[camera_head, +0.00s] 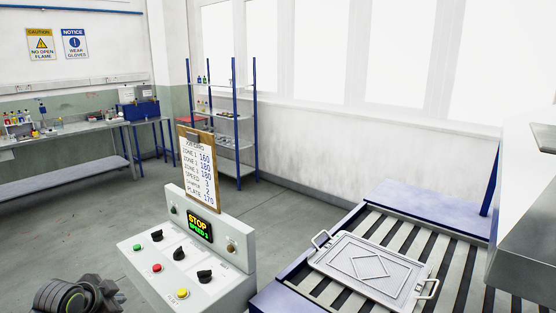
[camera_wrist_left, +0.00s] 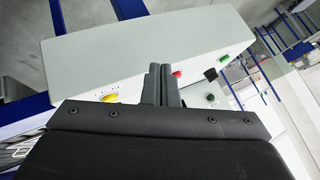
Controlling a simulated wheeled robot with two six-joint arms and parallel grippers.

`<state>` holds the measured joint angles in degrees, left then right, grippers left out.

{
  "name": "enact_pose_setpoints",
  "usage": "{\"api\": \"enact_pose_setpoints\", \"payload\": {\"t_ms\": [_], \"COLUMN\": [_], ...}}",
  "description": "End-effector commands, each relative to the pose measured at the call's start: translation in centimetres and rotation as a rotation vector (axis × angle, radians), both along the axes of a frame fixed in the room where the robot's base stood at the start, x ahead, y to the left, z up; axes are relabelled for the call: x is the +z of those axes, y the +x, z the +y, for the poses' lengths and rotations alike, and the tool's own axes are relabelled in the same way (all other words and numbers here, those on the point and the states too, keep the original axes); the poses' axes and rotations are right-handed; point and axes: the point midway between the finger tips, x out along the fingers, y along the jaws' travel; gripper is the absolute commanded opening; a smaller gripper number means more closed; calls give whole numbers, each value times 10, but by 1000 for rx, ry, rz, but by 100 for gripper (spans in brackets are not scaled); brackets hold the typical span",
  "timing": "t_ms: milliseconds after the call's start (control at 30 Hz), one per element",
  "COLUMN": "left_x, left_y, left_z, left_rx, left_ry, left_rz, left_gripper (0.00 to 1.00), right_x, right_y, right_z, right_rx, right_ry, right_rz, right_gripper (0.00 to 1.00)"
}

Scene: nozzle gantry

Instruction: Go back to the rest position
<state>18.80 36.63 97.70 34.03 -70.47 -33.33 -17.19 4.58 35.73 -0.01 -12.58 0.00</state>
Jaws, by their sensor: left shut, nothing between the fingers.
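My left gripper (camera_head: 115,297) shows at the lower left in the head view, left of the control box (camera_head: 232,264). In the left wrist view the two dark fingers of my left gripper (camera_wrist_left: 160,72) are together with nothing between them. They point toward the grey control box (camera_wrist_left: 130,48), and they overlap part of it in that picture. Whether they touch it cannot be told. A yellow knob (camera_wrist_left: 108,98), a red button (camera_wrist_left: 176,73) and a green button (camera_wrist_left: 222,58) show on the box. My right gripper is not in view.
A metal plate with two handles (camera_head: 345,258) lies on the slatted conveyor (camera_head: 300,275) at the right. A shelf rack (camera_head: 232,150) stands behind. Open floor (camera_head: 100,225) lies left.

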Motion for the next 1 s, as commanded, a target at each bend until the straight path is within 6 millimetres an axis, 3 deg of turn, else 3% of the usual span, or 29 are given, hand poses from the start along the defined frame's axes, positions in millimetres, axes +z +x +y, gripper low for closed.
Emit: {"api": "enact_pose_setpoints", "payload": {"t_ms": [267, 367, 467, 567, 700, 867, 1000], "left_x": [-90, -133, -191, -258, -345, -429, -489], "left_y": [-15, -28, -52, -89, -153, -242, -329], "left_z": [17, 24, 30, 33, 31, 14, -10], "left_rx": [143, 208, 289, 382, 496, 599, 668], "left_ry": [-73, -100, -126, -151, -170, -182, -190], "left_rz": [66, 98, 142, 197, 272, 360, 439], "left_gripper": [0, 0, 0, 0, 0, 0, 0], "right_x": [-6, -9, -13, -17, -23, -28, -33], "right_y": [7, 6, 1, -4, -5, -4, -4], "right_z": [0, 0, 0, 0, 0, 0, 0], "right_rx": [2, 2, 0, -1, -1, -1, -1], "right_ry": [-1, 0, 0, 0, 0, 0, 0], "right_rz": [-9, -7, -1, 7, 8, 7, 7], "right_gripper": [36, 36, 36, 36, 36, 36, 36]}}
